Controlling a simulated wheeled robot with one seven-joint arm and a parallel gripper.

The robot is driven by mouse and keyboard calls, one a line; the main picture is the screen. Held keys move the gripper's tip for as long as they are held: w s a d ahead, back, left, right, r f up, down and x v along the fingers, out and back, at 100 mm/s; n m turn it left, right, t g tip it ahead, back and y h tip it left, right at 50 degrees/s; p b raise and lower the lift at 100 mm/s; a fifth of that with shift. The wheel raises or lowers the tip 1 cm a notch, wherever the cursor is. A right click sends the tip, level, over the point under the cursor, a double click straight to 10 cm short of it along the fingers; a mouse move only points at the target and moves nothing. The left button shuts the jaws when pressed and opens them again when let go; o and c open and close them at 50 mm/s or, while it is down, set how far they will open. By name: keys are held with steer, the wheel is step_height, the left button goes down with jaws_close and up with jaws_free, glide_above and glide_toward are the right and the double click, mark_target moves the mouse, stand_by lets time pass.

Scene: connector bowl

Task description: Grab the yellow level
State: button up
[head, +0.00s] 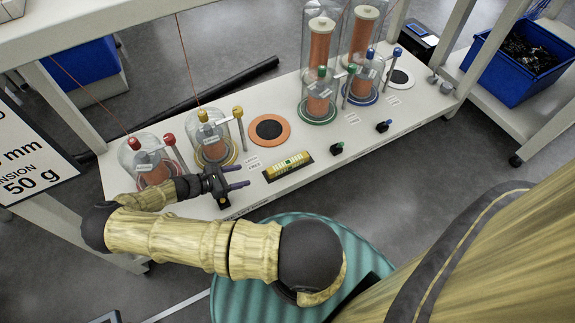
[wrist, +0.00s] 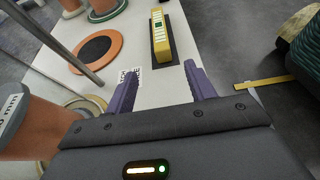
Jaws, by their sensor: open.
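The yellow level (head: 288,163) lies on a dark base strip near the front edge of the white bench, right of my gripper in the head view. It has a small green vial at its middle. In the wrist view the level (wrist: 161,42) is ahead of the fingers and slightly left of the gap's centre line. My gripper (head: 240,177) is open and empty, with its two purple fingers pointing toward the level. The fingers also show in the wrist view (wrist: 166,85), apart from the level.
A metal post (wrist: 65,48) stands left of the fingers. Blue bin (head: 515,62) at far right.

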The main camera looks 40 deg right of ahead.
mark_target(270, 170)
steer(key=b+x, duration=0.5)
steer(key=x, duration=0.6)
steer(key=shift+s+d+f, duration=0.1)
steer(key=shift+f, duration=0.1)
steer(key=shift+d, duration=0.25)
steer(key=shift+b, duration=0.3)
steer(key=shift+s+d+f+b, duration=0.2)
steer(key=shift+d+f+b, duration=0.1)
steer(key=shift+d+b, duration=0.25)
steer(key=b+x, duration=0.3)
steer(key=shift+s+d+f, duration=0.15)
steer(key=shift+d+f, duration=0.05)
steer(key=shift+d, duration=0.15)
steer(key=shift+r, duration=0.1)
